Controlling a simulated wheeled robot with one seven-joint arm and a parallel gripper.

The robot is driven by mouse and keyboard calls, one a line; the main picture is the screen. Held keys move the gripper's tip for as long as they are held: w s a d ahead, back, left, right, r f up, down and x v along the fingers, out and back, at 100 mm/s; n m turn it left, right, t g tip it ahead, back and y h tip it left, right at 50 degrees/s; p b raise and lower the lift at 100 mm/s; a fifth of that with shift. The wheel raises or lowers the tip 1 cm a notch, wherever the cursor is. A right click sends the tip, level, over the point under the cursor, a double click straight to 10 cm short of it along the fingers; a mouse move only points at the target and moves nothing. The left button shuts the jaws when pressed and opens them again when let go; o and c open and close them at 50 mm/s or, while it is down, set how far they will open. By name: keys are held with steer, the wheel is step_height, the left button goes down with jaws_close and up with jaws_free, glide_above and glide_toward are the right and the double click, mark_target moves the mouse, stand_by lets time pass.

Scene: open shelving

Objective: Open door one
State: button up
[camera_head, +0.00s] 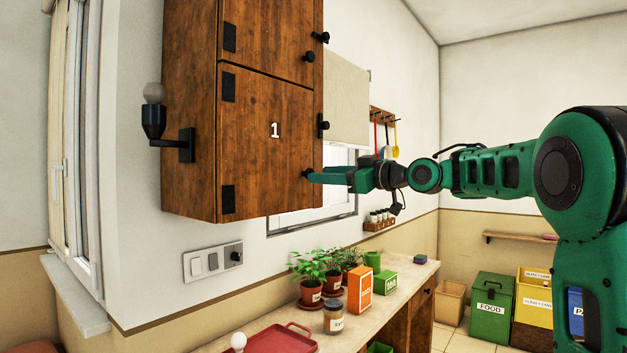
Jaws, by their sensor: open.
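Door one (265,150) is the lower wooden door of the wall cabinet, marked with a white "1". It is closed, with black hinge plates on its left side. Its dark round knob (308,173) sits near its right edge. My gripper (316,176) reaches in from the right, its green fingers level with the knob and their tips at or very close to it. The fingers are open. I cannot tell whether the knob lies between them or whether they touch it.
A second door (270,40) is above. A black latch (323,125) is on the cabinet's right edge. Below, the counter (375,325) holds potted plants (312,275), an orange box (360,288), a jar (334,316) and a red tray (280,338). A wall lamp (155,120) is left of the cabinet.

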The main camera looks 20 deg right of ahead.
steer(key=shift+x, duration=1.7)
jaws_close()
steer(key=shift+s, duration=0.15)
